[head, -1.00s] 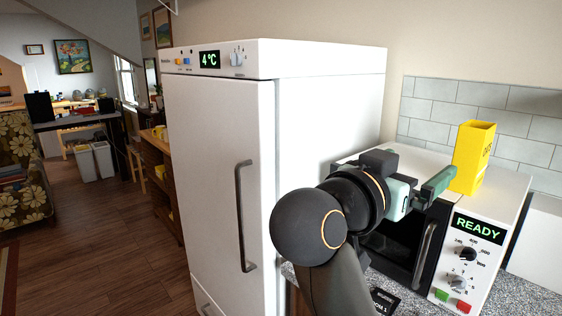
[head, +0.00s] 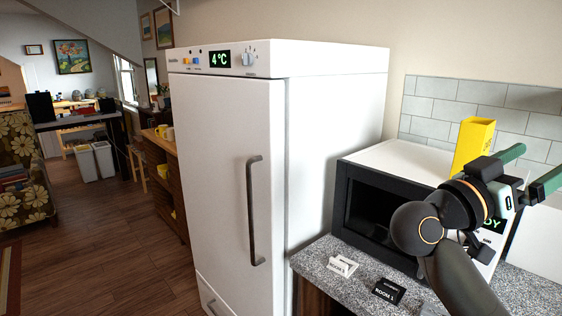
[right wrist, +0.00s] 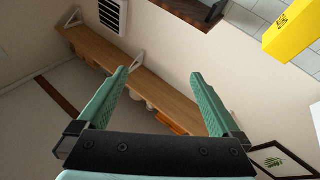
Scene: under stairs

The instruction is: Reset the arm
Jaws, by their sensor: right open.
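My right gripper (head: 529,170) is at the right edge of the head view, in front of the microwave's right side and near the yellow box. Its green fingers are apart with nothing between them. The right wrist view shows the same open, empty fingers (right wrist: 160,95), with a wall and a wooden shelf behind them. My right arm hides most of the microwave's control panel. My left gripper is not in view.
A white fridge (head: 228,170) stands left of the microwave (head: 372,212). A yellow box (head: 473,143) stands on the microwave; it also shows in the right wrist view (right wrist: 292,32). Two small signs, white (head: 343,265) and black (head: 388,291), lie on the speckled counter (head: 325,250).

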